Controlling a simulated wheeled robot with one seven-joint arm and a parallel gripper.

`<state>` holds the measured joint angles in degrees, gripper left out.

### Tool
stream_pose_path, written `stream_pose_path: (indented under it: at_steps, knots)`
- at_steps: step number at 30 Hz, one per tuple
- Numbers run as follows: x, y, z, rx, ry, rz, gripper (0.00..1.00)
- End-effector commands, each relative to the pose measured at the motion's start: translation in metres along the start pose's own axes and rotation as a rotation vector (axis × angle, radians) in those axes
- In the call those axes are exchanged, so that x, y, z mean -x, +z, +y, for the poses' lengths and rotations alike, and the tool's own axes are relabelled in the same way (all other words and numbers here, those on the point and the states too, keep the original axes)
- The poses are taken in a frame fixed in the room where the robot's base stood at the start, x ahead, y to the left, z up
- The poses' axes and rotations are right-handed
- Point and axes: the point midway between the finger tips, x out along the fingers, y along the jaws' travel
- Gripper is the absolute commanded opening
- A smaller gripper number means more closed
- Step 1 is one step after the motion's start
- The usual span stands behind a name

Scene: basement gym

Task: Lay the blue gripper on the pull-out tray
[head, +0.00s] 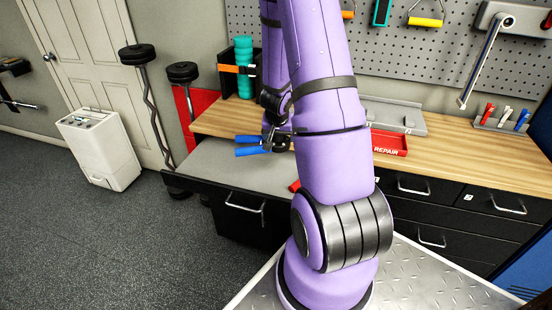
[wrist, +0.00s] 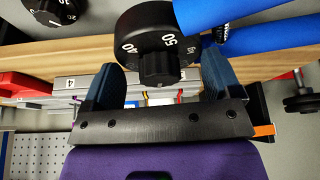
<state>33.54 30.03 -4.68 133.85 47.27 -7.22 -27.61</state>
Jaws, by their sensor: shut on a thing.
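The blue gripper is a hand exerciser with two blue handles (head: 250,146) and a black numbered dial. In the wrist view its dial (wrist: 148,28) is at the top centre, with the blue handles running to the upper right. My gripper (wrist: 160,64) has its fingers on either side of the dial's small knob and is shut on it. In the head view my gripper (head: 270,132) is partly hidden by my arm. The handles are over the grey pull-out tray (head: 215,167), seemingly above its surface; the exact gap cannot be told.
A red item (head: 294,186) shows on the tray beside my arm, mostly hidden. Behind is the wooden bench (head: 450,150) with a red REPAIR tray (head: 388,143), a grey holder (head: 395,114) and a black bin with a teal roller (head: 243,70). The tray's left part looks clear.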

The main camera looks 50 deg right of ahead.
Motion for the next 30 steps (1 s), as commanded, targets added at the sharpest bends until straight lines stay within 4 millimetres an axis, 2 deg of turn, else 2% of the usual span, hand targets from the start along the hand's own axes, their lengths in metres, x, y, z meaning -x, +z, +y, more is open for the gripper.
stream_pose_path:
  at_steps: [15, 21, 26, 30]
  knots:
    - [-0.078, 0.033, 0.001, -0.002, 0.0, -0.004, 0.55]
    - [-0.099, 0.041, 0.0, -0.002, 0.0, -0.001, 0.55]
    - [-0.104, 0.04, 0.0, -0.001, 0.0, 0.001, 0.55]
    - [-0.111, 0.021, 0.0, -0.003, 0.0, 0.003, 0.55]
